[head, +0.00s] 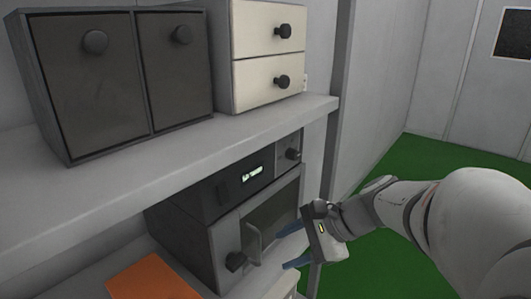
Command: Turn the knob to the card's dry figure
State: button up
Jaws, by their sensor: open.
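A dark oven-like appliance (208,200) stands under the grey shelf, with a lit display on its upper panel. A small knob (293,154) sits at the right end of that panel. A larger dark knob (236,261) is low on the front, left of a light handle. The display's text and the knobs' settings are too small to read. I cannot make out a card with figures. My gripper (283,248) is open and empty, in front of the appliance's lower right, with its blue fingers toward the handle. It is below the small knob and right of the larger one.
The grey shelf (180,140) overhangs the appliance and carries a dark two-door cabinet (118,75) and a cream drawer unit (268,45). An orange flat thing (150,280) lies at lower left. Green floor (435,180) is clear at right.

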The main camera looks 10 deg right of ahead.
jog(key=w+d+r+m+t+y, duration=0.3)
jog(key=w+r+m+t, duration=0.1)
jog(key=w+r+m, duration=0.15)
jog(key=m+t+y, duration=0.1)
jog(key=m+t, duration=0.5)
jog(key=m, duration=0.1)
send_near(297, 155)
jog(key=w, duration=0.1)
jog(key=x, duration=0.4)
jog(key=p+x, duration=0.1)
jog(key=x, duration=0.3)
jog(key=shift+s+a+r, duration=0.1)
jog(key=shift+s+a, duration=0.1)
jog(key=shift+a, duration=0.05)
jog(key=shift+c, duration=0.5)
